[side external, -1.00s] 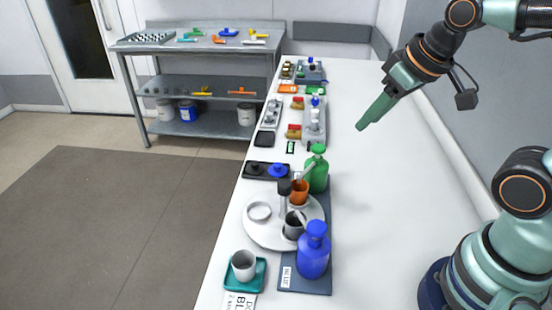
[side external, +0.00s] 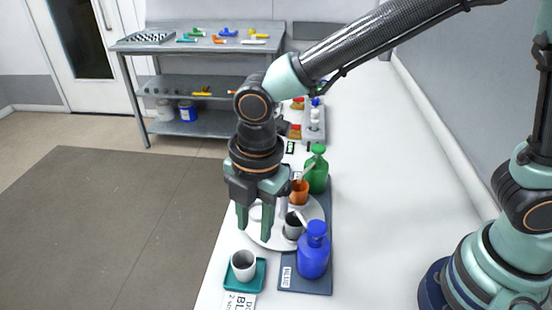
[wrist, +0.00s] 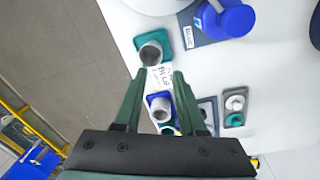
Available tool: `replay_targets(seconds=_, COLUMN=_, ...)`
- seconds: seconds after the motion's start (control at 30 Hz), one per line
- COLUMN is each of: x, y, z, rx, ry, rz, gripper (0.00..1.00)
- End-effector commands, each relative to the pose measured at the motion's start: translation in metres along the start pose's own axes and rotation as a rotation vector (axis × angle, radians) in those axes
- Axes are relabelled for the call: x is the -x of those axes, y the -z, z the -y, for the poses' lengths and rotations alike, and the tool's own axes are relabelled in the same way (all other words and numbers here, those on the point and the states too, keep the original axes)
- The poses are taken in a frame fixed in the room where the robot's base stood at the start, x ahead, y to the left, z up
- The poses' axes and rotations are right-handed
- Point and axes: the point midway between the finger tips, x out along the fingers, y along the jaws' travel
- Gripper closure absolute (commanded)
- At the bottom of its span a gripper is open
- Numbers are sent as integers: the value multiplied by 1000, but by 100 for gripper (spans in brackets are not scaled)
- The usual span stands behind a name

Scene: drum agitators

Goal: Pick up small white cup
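A small white cup (side external: 243,261) stands upright on a teal square tray (side external: 262,272) near the front end of the table. The same cup (wrist: 150,52) shows in the wrist view, just beyond my fingertips and slightly left. A second white cup (wrist: 159,106) stands on a blue tray in the wrist view, between my fingers in the picture. My gripper (side external: 254,234) points down with its two green fingers apart and nothing held. In the side view it appears just above and behind the first cup; the exact height gap is unclear. It also shows in the wrist view (wrist: 159,72).
A round white plate (side external: 270,240) holds a dark grey cup (side external: 292,228). A printed paper (side external: 240,302) lies by the tray.

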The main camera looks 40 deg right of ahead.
Motion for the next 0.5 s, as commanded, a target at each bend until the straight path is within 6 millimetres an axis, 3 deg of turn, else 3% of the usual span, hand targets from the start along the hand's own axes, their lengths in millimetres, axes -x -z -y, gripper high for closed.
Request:
replay_targets(seconds=0.3, x=-49, y=0, z=2, rx=6, ry=7, rz=2, gripper=60)
replay_targets(seconds=0.5, x=-67, y=1, z=1, rx=5, ry=3, rz=1, gripper=60)
